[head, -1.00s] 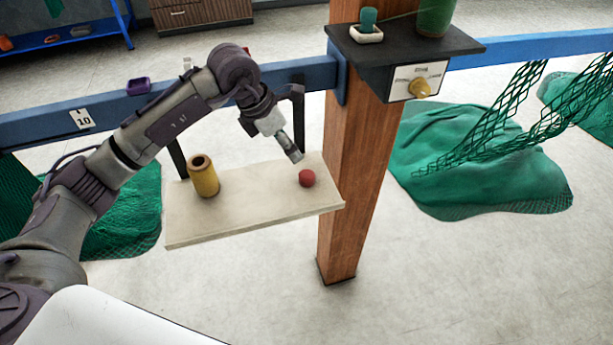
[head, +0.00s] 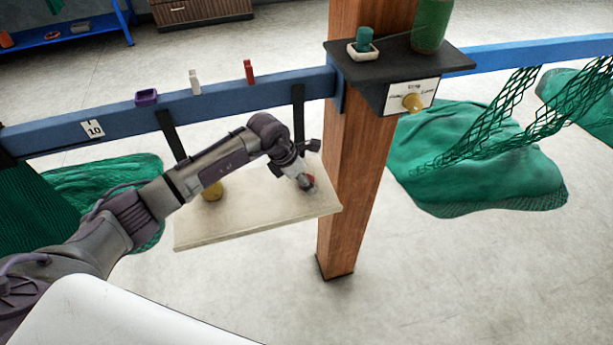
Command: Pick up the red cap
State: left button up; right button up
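The red cap (head: 312,181) is at the right end of the pale hanging shelf (head: 250,222), mostly hidden behind my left gripper. My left gripper (head: 308,184) points down at the cap, with its fingertips at or against it. I cannot tell whether the fingers have closed on it. My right gripper is not in view.
A yellow cylinder (head: 212,192) stands on the shelf, mostly behind my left arm. A wooden post (head: 352,200) rises just right of the shelf. Black straps (head: 298,115) hang from the blue rail (head: 225,100). A black ledge (head: 440,59) juts out above.

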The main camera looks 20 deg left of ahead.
pick_arm(q)
jog(key=shift+w+d+f, duration=0.1)
jog(key=shift+f, duration=0.15)
jog(key=c, duration=1.1)
jog(key=shift+r, duration=0.1)
